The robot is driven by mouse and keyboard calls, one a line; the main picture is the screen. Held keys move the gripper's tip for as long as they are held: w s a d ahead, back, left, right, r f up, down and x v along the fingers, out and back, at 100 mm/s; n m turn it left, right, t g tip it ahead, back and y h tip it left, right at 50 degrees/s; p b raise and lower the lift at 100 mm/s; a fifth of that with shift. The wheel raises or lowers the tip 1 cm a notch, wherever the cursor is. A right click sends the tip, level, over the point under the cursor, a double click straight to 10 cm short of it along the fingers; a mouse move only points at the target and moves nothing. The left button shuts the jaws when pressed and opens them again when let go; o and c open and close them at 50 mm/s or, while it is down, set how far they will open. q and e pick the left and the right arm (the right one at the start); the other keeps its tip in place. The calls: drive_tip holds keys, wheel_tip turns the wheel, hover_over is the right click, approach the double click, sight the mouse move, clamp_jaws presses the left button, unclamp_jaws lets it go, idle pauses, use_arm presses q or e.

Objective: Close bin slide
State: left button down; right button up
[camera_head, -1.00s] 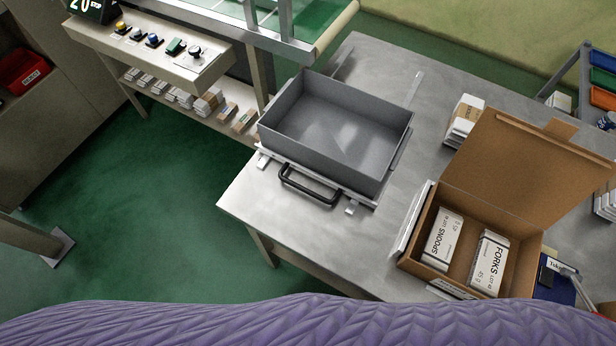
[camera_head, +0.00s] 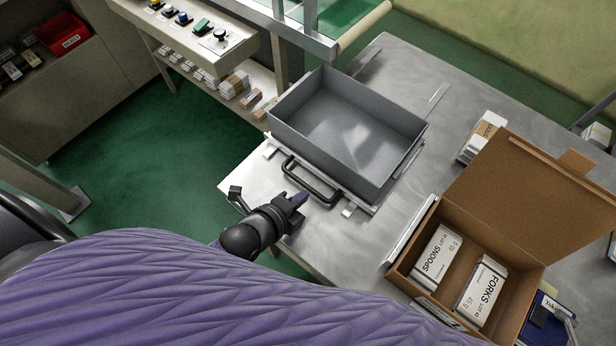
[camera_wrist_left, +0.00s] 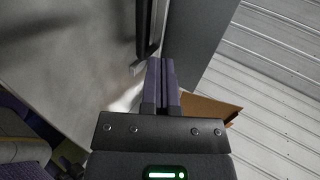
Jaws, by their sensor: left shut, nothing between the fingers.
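The grey open bin (camera_head: 347,130) sits on its slide on the metal table and looks empty inside. A black bar handle (camera_head: 308,182) is on its near side. My left gripper (camera_head: 300,200) is shut and empty, just in front of and below the handle in the head view. In the left wrist view its two purple fingertips (camera_wrist_left: 160,62) are together, with the dark handle (camera_wrist_left: 148,28) just beyond them. I cannot tell whether they touch it. My right gripper is not in view.
An open cardboard box (camera_head: 400,262) with packs of spoons and forks stands on the table at right. White stacks (camera_head: 481,138) lie behind it. A button panel (camera_head: 205,38) is at upper left.

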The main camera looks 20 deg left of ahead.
sight(326, 180)
use_arm(q)
drive_tip(key=b+x, duration=0.2)
drive_tip(key=x, duration=0.4)
drive_tip(key=shift+w+f, duration=0.15)
drive_tip(key=shift+f, duration=0.15)
drive_tip(key=shift+w+d+f+b, duration=0.15)
drive_tip(key=shift+w+d+b, duration=0.1)
drive_tip(key=shift+w+b, duration=0.15)
drive_tip(key=shift+w, duration=0.15)
